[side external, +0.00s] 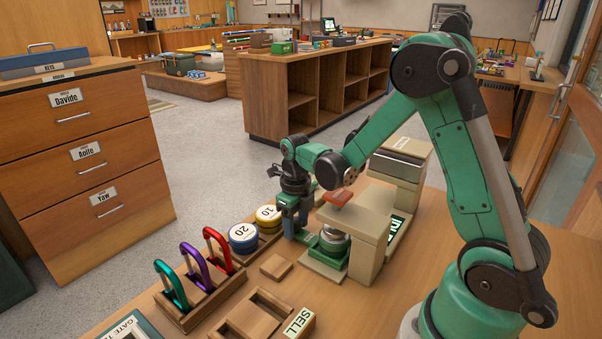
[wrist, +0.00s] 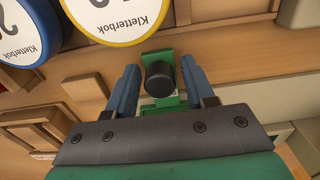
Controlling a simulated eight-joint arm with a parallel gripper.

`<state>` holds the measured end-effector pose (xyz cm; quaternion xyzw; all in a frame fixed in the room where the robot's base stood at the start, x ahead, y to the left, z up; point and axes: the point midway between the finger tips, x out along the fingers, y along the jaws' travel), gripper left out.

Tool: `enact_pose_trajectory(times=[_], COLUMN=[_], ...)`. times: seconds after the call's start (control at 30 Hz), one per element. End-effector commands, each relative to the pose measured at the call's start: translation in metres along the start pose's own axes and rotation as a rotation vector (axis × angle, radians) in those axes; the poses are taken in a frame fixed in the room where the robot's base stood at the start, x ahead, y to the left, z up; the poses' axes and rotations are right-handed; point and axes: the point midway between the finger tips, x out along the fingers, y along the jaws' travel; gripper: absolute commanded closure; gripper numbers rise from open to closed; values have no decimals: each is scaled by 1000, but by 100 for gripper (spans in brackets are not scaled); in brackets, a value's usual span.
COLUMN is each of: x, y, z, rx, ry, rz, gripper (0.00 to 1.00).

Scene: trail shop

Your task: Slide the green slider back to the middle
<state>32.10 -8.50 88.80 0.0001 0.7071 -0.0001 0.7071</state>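The green slider (side external: 306,239) sticks out at the left of the beige stand's base (side external: 322,268). In the wrist view the green slider (wrist: 165,102) carries a dark round knob (wrist: 159,78). My gripper (side external: 294,230) points down over the slider's outer end. In the wrist view the blue fingers of my gripper (wrist: 160,70) stand on either side of the knob, with gaps visible at both sides. The gripper is open. In the side view the fingers hide the knob. A silver round piece (side external: 335,240) sits under the stand's beige top.
Yellow (side external: 268,214) and blue (side external: 243,237) round tape rolls stand in a wooden rack just left of my gripper. Several carabiners (side external: 218,250) stand in a wooden block. A small wooden block (side external: 276,267) lies nearby. An orange piece (side external: 338,197) sits on the stand's top.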

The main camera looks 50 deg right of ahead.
Motion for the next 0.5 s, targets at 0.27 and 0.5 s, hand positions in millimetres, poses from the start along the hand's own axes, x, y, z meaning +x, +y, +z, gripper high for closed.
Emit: enact_pose_trajectory(times=[0.27,0.5], x=[0,0], y=[0,-2], z=[0,0], rx=[0,1], ry=[0,0], rz=[0,0], gripper=[100,100])
